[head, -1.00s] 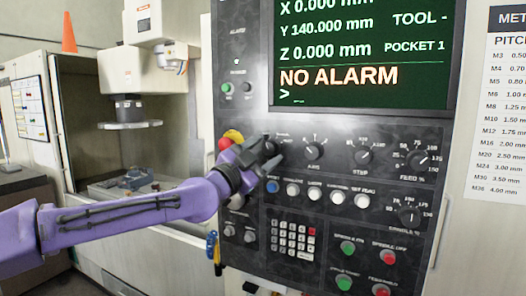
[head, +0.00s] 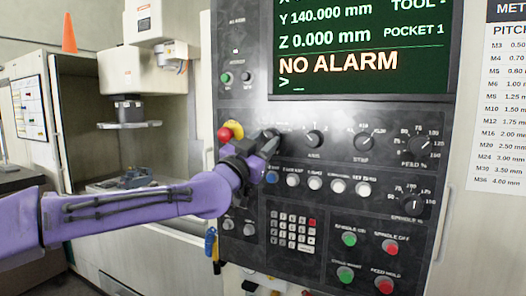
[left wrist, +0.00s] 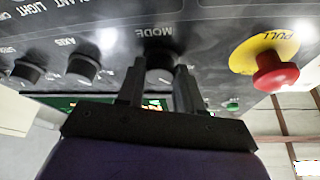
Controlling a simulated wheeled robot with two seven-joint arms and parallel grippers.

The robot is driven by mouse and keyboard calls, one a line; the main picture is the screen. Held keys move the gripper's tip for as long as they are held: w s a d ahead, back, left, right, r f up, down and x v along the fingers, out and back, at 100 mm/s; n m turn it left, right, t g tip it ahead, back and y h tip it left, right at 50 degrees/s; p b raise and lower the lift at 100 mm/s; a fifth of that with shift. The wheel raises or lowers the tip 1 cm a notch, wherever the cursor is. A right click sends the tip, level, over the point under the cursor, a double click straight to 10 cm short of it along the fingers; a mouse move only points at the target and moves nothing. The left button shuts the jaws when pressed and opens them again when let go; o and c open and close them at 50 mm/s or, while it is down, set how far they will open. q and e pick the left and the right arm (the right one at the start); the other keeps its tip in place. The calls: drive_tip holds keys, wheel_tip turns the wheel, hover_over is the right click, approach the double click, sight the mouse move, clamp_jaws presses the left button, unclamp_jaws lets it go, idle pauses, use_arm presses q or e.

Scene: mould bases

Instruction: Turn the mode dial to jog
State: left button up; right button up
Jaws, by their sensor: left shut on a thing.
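The mode dial (left wrist: 161,60) is a dark round knob under the word MODE, seen upside down in the left wrist view. In the head view it is mostly hidden behind my left gripper (head: 264,144). My left gripper's two dark fingers (left wrist: 159,76) stand on either side of the knob in the left wrist view and are shut on it. The pointer and the mode labels are too hidden or blurred to read. My right gripper is not in view.
A red emergency button (head: 225,134) on a yellow disc sits just left of the gripper. The axis dial (head: 314,138) and step dial (head: 363,141) are to the right. A row of buttons, including a blue button (head: 272,178), lies close below.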

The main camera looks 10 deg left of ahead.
use_arm(q)
drive_tip(key=shift+d+n+t+y+b, duration=0.1)
drive_tip(key=shift+n+t+y+b, duration=0.35)
drive_tip(key=shift+n, duration=0.75)
drive_tip(key=shift+n+t+y, duration=0.15)
drive_tip(key=shift+n+y, duration=0.5)
drive_tip(key=shift+n, duration=0.85)
drive_tip(key=o, duration=1)
drive_tip(key=b+v, duration=0.4)
drive_tip(key=v, duration=0.6)
drive_tip(key=shift+s+b, duration=0.25)
drive_tip(key=shift+b, duration=0.15)
